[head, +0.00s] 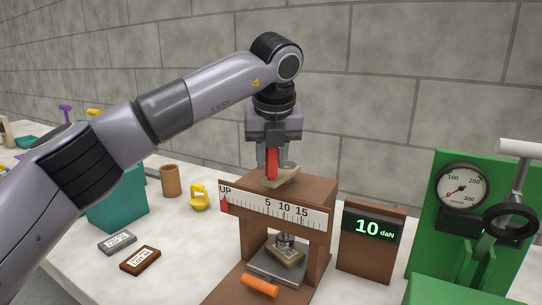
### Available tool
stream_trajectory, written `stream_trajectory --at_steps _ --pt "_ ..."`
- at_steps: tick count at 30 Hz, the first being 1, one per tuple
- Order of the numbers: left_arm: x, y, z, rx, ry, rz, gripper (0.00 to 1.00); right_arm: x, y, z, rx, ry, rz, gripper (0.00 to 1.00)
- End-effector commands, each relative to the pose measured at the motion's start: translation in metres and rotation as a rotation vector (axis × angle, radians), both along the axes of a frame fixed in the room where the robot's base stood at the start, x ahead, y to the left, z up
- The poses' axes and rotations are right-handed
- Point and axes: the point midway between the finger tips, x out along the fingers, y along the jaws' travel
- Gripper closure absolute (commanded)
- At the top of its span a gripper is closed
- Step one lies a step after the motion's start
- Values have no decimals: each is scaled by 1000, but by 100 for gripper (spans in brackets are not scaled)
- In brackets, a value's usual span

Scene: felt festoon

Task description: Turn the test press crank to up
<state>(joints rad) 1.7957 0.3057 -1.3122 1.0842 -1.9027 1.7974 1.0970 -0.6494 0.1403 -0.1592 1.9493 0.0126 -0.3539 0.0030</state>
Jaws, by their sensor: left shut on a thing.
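The test press (322,192) is a brown frame with a white scale plate (275,209) on its front, marked UP, 5, 10 and 15. A red mark (225,206) shows at the UP end of the scale. The crank's beige arm (286,177) lies on top of the press. My left gripper (272,170) points down above the press and is shut on the crank's red handle (272,164). A small block (285,255) sits under the press ram on a grey plate. My right gripper is not in view.
A brown display (372,255) reading 10 daN stands right of the press. A green machine (435,180) with a dial and lever is at far right. An orange handle (259,286) is at the press's front. Left are a brown cup (170,181), yellow object (200,197) and teal box (120,203).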

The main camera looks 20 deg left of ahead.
Motion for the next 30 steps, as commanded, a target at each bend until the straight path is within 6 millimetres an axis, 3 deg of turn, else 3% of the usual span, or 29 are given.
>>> stream_trajectory --at_steps 15,16,18,26,30 --pt "1 -1 2 -3 -6 20 100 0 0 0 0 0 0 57" --pt "1 -1 2 -3 -6 20 63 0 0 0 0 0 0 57" --pt "1 -1 2 -2 -5 20 48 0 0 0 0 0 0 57" --pt "0 0 1 -1 -3 20 48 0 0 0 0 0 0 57" --pt "-3 -2 11 -2 -4 19 48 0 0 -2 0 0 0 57"
